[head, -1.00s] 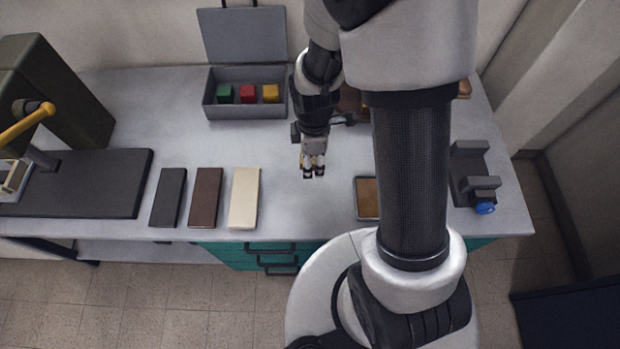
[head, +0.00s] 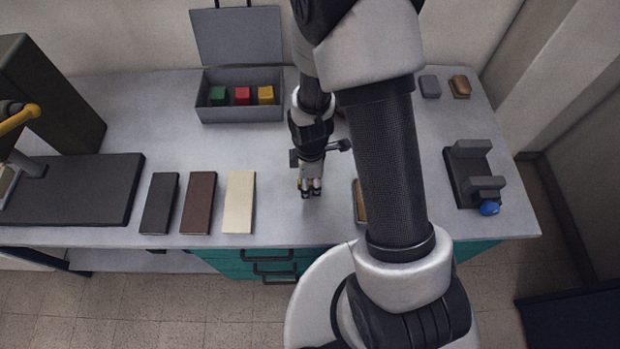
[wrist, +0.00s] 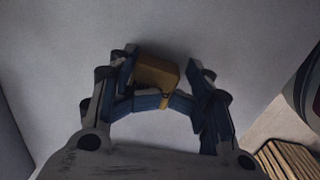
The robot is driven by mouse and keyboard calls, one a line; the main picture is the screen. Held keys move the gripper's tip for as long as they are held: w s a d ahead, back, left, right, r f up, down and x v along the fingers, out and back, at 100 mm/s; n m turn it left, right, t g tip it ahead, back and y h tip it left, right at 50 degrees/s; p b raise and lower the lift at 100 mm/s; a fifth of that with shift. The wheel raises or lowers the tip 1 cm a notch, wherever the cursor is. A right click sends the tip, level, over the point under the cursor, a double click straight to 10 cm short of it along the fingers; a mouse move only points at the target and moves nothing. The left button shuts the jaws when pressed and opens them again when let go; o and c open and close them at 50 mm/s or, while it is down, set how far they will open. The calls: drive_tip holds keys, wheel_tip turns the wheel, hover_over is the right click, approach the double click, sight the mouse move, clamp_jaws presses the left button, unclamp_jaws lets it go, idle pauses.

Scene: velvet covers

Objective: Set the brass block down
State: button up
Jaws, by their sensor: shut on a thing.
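The brass block (wrist: 158,76) shows in the wrist view as a yellow-brown block between the blue-padded fingers of my gripper (wrist: 160,85). My gripper is shut on it. In the head view my gripper (head: 311,191) points down over the open middle of the grey table (head: 285,215), right of the cream slab. The block is too small and covered to make out there. I cannot tell whether it touches the table or hangs just above it.
Black (head: 160,203), brown (head: 198,203) and cream (head: 239,202) slabs lie to the left. A box (head: 241,115) with coloured cubes stands behind. A tan-filled tray (head: 360,203) is partly hidden by my arm. A dark fixture (head: 470,175) stands at right.

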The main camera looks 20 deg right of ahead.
drive_tip(key=shift+f, duration=0.1)
drive_tip(key=o, duration=1.9)
drive_tip(key=s+r+m+t+p, duration=0.1)
drive_tip(key=s+r+m+p, duration=0.15)
drive_tip(key=r, duration=1.05)
drive_tip(key=s+r+m+t+p, duration=0.1)
drive_tip(key=r+m+p, duration=0.15)
drive_tip(key=r, duration=1.05)
drive_tip(key=s+r+m+t, duration=0.2)
drive_tip(key=s+r+m, duration=0.7)
drive_tip(key=s+r, duration=0.1)
drive_tip(key=shift+s+r+m+b, duration=0.25)
drive_tip(key=shift+s+m+b, duration=0.15)
drive_tip(key=shift+s, duration=0.15)
